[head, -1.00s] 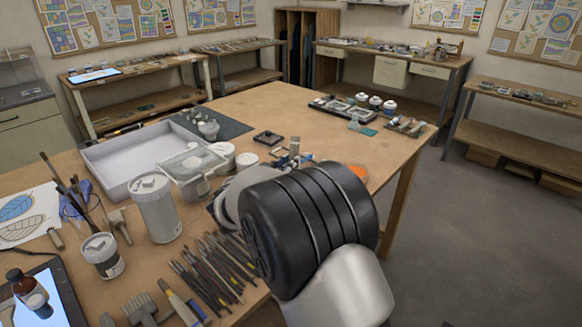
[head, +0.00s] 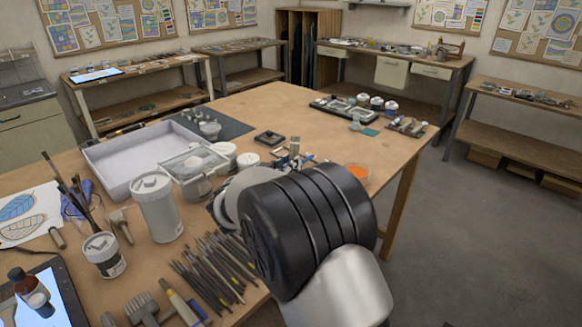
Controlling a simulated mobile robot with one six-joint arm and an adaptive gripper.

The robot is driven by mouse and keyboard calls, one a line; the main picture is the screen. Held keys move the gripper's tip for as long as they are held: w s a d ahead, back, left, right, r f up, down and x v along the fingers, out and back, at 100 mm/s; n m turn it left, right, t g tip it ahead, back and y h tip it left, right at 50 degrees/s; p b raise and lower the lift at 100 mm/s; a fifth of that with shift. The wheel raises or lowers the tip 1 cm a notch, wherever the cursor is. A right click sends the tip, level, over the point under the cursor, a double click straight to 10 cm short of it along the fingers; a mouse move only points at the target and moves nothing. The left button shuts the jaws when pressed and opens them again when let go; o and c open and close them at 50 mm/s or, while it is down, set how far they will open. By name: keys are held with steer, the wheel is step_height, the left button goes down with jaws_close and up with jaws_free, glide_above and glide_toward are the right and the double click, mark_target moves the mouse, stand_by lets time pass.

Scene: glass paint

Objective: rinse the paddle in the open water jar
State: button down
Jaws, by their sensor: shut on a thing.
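My arm's black joint and silver link fill the centre right of the head view and hide what lies behind them. I cannot make out the paddle. I cannot tell which vessel is the open water jar. A clear round dish with orange contents (head: 359,173) shows partly past the right of the black joint, near the table's right edge. A small clear jar (head: 355,123) stands farther back, by a teal piece.
On the wooden table (head: 285,108), a white tub (head: 157,210), a smaller labelled pot (head: 104,257) and several brushes (head: 212,270) crowd the front left. A pale tray (head: 128,168) and a clear box (head: 192,163) stand behind. The table's back middle is clear.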

mark_target(295, 144)
steer(key=shift+s+d+r, duration=0.1)
steer(key=shift+d, duration=0.6)
steer(key=shift+a, duration=0.4)
steer(key=shift+w+d+r, duration=0.1)
steer(key=shift+w+r, duration=0.3)
steer(key=shift+r, duration=0.45)
steer(key=shift+w+d+r, duration=0.1)
steer(key=shift+w+r, duration=0.35)
steer(key=shift+r, duration=0.4)
steer(key=shift+w+r, duration=0.4)
steer(key=shift+r, duration=2.7)
